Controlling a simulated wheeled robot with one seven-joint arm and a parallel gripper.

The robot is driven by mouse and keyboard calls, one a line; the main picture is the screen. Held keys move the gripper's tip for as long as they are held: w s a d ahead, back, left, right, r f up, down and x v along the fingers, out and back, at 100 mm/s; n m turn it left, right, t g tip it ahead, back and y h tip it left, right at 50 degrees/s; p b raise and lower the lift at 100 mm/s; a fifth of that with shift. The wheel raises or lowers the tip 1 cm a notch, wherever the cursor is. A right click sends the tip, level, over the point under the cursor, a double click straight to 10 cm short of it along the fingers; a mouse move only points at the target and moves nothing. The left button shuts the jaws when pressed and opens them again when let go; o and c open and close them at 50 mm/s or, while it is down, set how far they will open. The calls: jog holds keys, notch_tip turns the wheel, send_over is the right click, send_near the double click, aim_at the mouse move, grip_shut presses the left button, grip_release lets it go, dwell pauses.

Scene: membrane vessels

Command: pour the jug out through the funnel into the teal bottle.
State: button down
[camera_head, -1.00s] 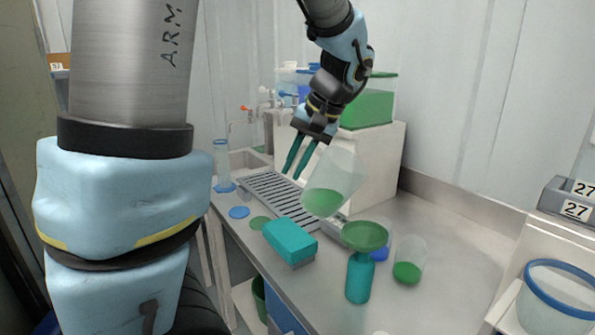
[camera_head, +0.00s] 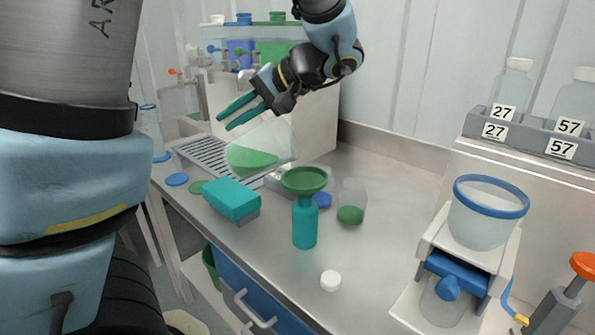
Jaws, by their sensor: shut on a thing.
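The jug (camera_head: 270,140) is clear, with green liquid inside, and is tilted in the air. My gripper (camera_head: 232,116) has teal fingers and is shut on the jug, above and behind it; the exact contact is hard to see. The green funnel (camera_head: 304,180) sits upright in the mouth of the teal bottle (camera_head: 305,224), which stands on the bench. The jug is above and to the left of the funnel, apart from it in the picture. No stream of liquid shows.
A teal box (camera_head: 232,198) lies left of the bottle. A clear cup with green liquid (camera_head: 351,212) stands to its right, near a blue disc (camera_head: 322,200). A white cap (camera_head: 330,281) lies in front. A blue-rimmed vessel (camera_head: 487,222) sits on a stand at right.

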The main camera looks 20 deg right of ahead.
aim_at(253, 104)
jog(key=shift+s+d+r+t+y, duration=0.15)
jog(key=shift+d+t+y, duration=0.15)
jog(key=shift+y, duration=0.2)
jog(key=shift+d, duration=0.1)
jog(key=shift+s+d+r+t+y, duration=0.45)
jog(key=shift+d+t+y, duration=0.15)
jog(key=shift+y, duration=0.3)
dwell(0.3)
jog(key=shift+s+d+r+t+y+p, duration=0.3)
jog(key=shift+s+d+r+y, duration=0.1)
jog(key=shift+d, duration=0.3)
jog(key=shift+s+d+r+t+y+p, duration=0.2)
jog(key=shift+s+d+r+y+p, duration=0.15)
jog(key=shift+d, duration=0.35)
jog(key=shift+s, duration=0.1)
